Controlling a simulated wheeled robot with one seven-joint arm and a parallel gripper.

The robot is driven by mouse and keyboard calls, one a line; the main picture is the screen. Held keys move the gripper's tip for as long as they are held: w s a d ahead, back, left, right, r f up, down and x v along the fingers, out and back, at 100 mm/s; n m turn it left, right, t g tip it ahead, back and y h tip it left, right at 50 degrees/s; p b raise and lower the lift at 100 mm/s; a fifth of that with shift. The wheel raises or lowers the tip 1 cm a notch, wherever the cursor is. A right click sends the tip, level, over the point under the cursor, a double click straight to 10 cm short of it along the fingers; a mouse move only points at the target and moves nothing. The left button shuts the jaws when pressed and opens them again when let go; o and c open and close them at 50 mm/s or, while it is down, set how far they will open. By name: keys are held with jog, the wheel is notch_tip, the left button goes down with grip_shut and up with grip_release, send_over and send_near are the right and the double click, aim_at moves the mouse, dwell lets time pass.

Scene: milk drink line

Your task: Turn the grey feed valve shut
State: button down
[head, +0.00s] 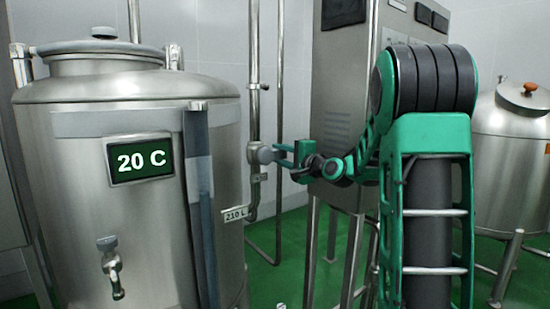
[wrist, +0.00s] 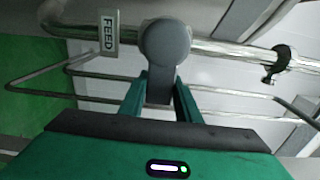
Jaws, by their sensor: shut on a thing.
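The grey feed valve (wrist: 165,45) has a round grey hub on a steel pipe and a flat grey handle (wrist: 160,88). In the wrist view the handle points down the picture, towards my gripper. My gripper (wrist: 160,82) is shut on this handle, one green finger on each side. In the head view the valve (head: 257,153) sits on the upright pipe right of the big tank, and my gripper (head: 283,156) reaches it from the right. The fingers hide part of the handle there.
A FEED plate (wrist: 109,33) hangs on the pipe beside the valve. A big steel tank (head: 75,215) with a 20 C display (head: 140,158) and a small tap (head: 110,266) stands left. A steel cabinet (head: 340,110) stands behind my arm. Another tank (head: 510,120) is at far right.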

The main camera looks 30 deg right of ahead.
jog(key=c, duration=1.7)
grip_release()
jog(key=shift+d+f, duration=0.15)
jog(key=shift+f, duration=0.1)
jog(key=o, duration=0.4)
jog(key=shift+w+f, duration=0.1)
jog(key=shift+w, duration=0.1)
jog(key=shift+c, duration=0.2)
jog(key=shift+s+r, duration=0.2)
jog(key=shift+s, duration=0.35)
jog(key=s+d, duration=0.1)
jog(key=s, duration=0.8)
jog(key=shift+s, duration=0.3)
jog(key=shift+f, duration=0.1)
